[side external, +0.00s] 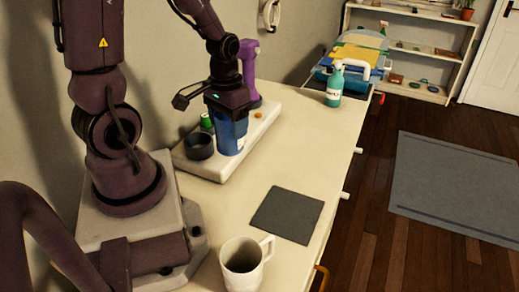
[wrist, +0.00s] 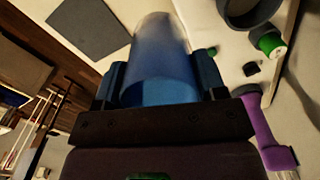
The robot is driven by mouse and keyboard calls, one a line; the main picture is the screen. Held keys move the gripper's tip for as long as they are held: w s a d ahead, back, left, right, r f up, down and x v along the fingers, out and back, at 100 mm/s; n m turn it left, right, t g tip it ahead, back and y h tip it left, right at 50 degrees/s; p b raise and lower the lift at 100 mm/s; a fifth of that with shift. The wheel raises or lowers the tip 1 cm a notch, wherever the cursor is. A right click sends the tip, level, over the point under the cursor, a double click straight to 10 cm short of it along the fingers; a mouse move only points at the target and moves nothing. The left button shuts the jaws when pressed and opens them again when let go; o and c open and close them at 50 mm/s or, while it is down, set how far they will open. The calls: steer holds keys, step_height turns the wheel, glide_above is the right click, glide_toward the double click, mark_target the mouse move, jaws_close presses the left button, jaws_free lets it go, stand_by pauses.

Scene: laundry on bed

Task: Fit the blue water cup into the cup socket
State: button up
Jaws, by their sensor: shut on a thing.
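The blue water cup (side external: 232,136) is held roughly upright in my gripper (side external: 228,117), over the white tray-like base. In the wrist view, the translucent blue cup (wrist: 160,62) sits between the two fingers of my gripper (wrist: 161,80), which are shut on its sides. A dark round holder (side external: 199,146), which looks like the cup socket, stands on the base just left of the cup. It also shows at the top right of the wrist view (wrist: 236,18). The cup is beside the holder, not in it. I cannot tell whether its bottom touches the base.
The white base (side external: 214,171) also carries a green-capped item (side external: 207,121) and a purple device (side external: 249,68). A grey mat (side external: 287,214) and a white mug (side external: 243,265) are nearer the front. A teal spray bottle (side external: 335,86) stands at the back right.

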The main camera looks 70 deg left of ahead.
steer(key=shift+w+a+f, duration=1)
steer(key=shift+w+f, duration=0.75)
steer(key=shift+f, duration=0.25)
steer(key=shift+w+a+f, duration=1)
steer(key=shift+w+f, duration=0.75)
steer(key=shift+f, duration=0.3)
steer(key=shift+w+a+f, duration=1)
steer(key=shift+w+f, duration=0.75)
steer(key=shift+f, duration=0.25)
steer(key=shift+f, duration=0.1)
steer(key=o, duration=1)
